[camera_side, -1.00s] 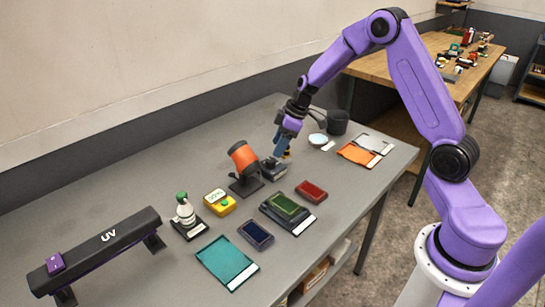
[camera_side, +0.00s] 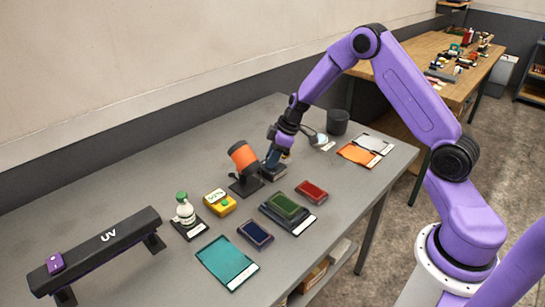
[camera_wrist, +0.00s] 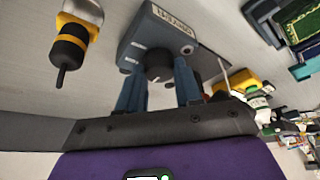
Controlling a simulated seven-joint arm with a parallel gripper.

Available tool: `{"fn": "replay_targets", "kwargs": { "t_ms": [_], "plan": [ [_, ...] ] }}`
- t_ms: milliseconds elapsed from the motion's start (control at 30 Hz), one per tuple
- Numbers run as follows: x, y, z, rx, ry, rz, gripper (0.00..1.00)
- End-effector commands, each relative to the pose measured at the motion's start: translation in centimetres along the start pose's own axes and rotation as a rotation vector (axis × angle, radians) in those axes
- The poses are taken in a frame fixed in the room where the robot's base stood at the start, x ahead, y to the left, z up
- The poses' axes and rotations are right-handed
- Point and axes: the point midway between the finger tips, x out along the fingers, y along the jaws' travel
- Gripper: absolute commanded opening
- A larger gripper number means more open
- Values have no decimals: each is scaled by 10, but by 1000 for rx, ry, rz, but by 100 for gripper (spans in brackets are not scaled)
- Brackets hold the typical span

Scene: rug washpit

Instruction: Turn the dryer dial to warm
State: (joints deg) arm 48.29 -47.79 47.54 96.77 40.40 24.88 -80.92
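A grey-blue box (camera_wrist: 160,32) with a white label, too blurred to read, fills the upper middle of the wrist view. A dark round dial (camera_wrist: 157,66) with a pale mark sits on its near face, with white tick marks beside it. In the side view the box (camera_side: 273,169) stands beside an orange drum-shaped dryer head (camera_side: 243,157) on a black stand. My gripper (camera_side: 276,153) is at the box. In the wrist view its blue fingers (camera_wrist: 159,76) are apart, one on each side of the dial. Gaps show between fingers and dial; contact cannot be told.
A yellow device (camera_side: 219,202), a green-capped bottle (camera_side: 184,211) and a black UV lamp (camera_side: 105,240) stand left of the dryer. Red, green and blue pads lie in front. A dark cup (camera_side: 337,121) stands behind. A yellow-banded black tool (camera_wrist: 70,48) shows at upper left.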

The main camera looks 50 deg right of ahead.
Motion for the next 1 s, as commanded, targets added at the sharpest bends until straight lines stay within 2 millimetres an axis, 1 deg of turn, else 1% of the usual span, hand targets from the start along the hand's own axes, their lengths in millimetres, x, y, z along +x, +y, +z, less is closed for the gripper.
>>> {"fn": "replay_targets", "kwargs": {
  "t_ms": [233, 367, 567, 800, 1000],
  "plan": [
    [0, 0, 0, 13, 0, 4, 4],
    [0, -1, 0, 50, -1, 20, 4],
    [0, -2, 0, 162, -1, 66, 4],
    [0, -4, -1, 357, -1, 147, 4],
    [0, -4, 0, 469, -2, 193, 4]
  ]
}}
